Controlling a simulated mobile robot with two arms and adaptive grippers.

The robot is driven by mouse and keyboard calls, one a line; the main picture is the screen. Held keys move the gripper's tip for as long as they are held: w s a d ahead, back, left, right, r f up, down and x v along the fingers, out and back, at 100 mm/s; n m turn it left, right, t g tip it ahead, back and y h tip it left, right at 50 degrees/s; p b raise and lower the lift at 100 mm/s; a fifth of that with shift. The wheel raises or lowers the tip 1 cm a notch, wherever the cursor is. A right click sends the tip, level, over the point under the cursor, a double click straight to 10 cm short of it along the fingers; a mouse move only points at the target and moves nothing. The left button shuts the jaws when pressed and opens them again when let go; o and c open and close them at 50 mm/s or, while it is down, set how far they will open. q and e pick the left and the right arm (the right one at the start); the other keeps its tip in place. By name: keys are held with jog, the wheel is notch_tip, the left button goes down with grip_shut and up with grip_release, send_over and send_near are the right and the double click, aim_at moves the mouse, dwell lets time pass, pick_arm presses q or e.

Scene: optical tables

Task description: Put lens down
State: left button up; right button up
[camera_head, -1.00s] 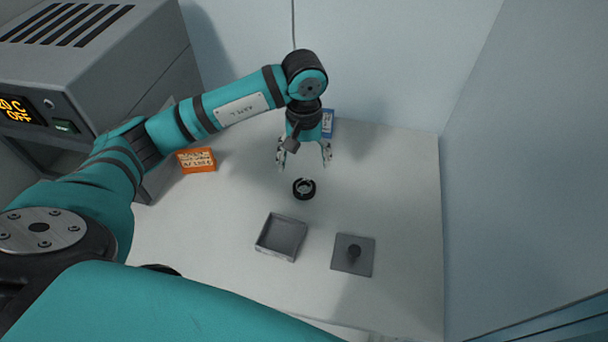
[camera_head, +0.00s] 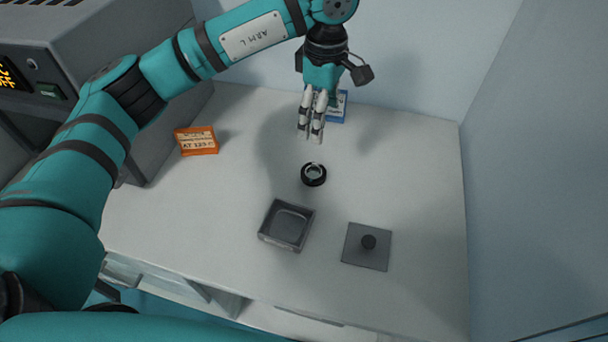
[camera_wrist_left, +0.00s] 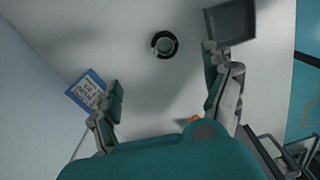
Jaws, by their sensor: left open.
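The lens, a small black ring with a pale centre (camera_head: 314,174), lies on the white table in the head view. It also shows in the left wrist view (camera_wrist_left: 164,44), beyond the fingertips. My left gripper (camera_head: 311,140) is above the table, behind the lens and apart from it. In the left wrist view its fingers (camera_wrist_left: 163,88) are spread wide with nothing between them. My right gripper is not in either view.
An open grey box (camera_head: 287,226) and a grey plate with a round knob (camera_head: 368,246) sit in front of the lens. An orange sign (camera_head: 196,141) stands left, a blue sign (camera_head: 339,106) behind. A grey oven-like unit (camera_head: 110,60) stands at left; a wall bounds the right.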

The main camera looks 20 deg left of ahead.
pick_arm(q)
jog(key=p, duration=0.3)
send_over(315, 172)
jog(key=f, duration=1)
jog(key=shift+w+d, duration=0.25)
jog(key=shift+d, duration=0.1)
jog(key=shift+f, duration=0.5)
jog(key=shift+s+a+f, duration=0.1)
jog(key=shift+a+f, duration=0.05)
jog(key=shift+f, duration=0.2)
jog(key=f, duration=0.1)
jog(key=f+p, duration=0.1)
jog(key=f, duration=0.1)
jog(key=shift+s+a+f+p, duration=0.2)
jog(key=shift+s+f+p, duration=0.05)
jog(key=shift+p, duration=0.15)
jog(key=shift+w+f, duration=0.1)
jog(key=shift+f, duration=0.35)
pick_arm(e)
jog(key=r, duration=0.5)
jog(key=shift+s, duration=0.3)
